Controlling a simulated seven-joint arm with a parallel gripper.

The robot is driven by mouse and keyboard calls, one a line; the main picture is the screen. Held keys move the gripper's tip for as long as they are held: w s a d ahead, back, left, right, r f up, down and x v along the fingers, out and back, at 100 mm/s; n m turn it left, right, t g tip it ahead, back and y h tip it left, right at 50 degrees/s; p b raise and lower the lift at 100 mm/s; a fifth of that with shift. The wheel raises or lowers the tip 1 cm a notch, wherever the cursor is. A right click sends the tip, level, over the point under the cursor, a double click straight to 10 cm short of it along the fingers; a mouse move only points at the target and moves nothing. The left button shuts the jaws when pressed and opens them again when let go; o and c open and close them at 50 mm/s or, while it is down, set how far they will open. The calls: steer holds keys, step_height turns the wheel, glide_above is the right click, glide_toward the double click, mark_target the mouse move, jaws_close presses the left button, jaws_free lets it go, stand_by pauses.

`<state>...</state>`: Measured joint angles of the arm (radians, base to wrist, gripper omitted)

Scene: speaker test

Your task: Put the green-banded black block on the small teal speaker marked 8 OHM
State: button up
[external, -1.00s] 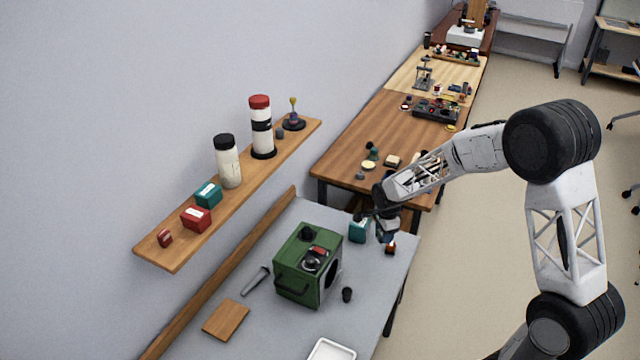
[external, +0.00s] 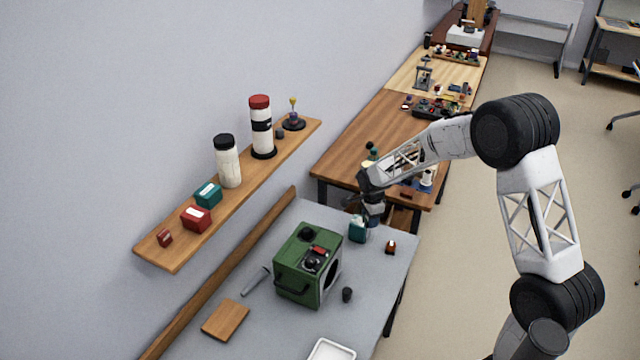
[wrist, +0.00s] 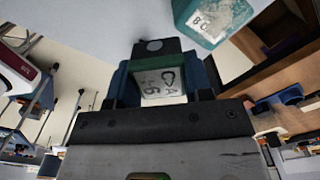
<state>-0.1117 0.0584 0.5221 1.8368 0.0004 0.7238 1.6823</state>
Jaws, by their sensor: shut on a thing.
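The black block with a green band (wrist: 150,60) is between the fingers of my gripper (wrist: 163,84) in the wrist view, with a white marked label facing the camera. My gripper is shut on it. The small teal speaker (wrist: 212,18) is at the top right of the wrist view, with a white label on which an 8 can be read. In the external view the teal speaker (external: 357,231) stands on the grey bench near its far end. My gripper (external: 373,218) is close beside and above it, to its right. The held block is hard to make out there.
A small dark block with an orange part (external: 391,247) lies right of the teal speaker. A large green box (external: 300,270) with a dark round face stands nearer. A wall shelf (external: 180,240) holds jars and small boxes. The bench between has some free room.

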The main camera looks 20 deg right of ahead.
glide_above(360, 221)
steer(key=shift+f, duration=0.3)
stand_by(0.3)
steer(key=shift+f, duration=1.75)
steer(key=shift+f, duration=0.15)
steer(key=o, duration=0.9)
steer(key=shift+o, duration=0.2)
step_height(360, 221, up, 12)
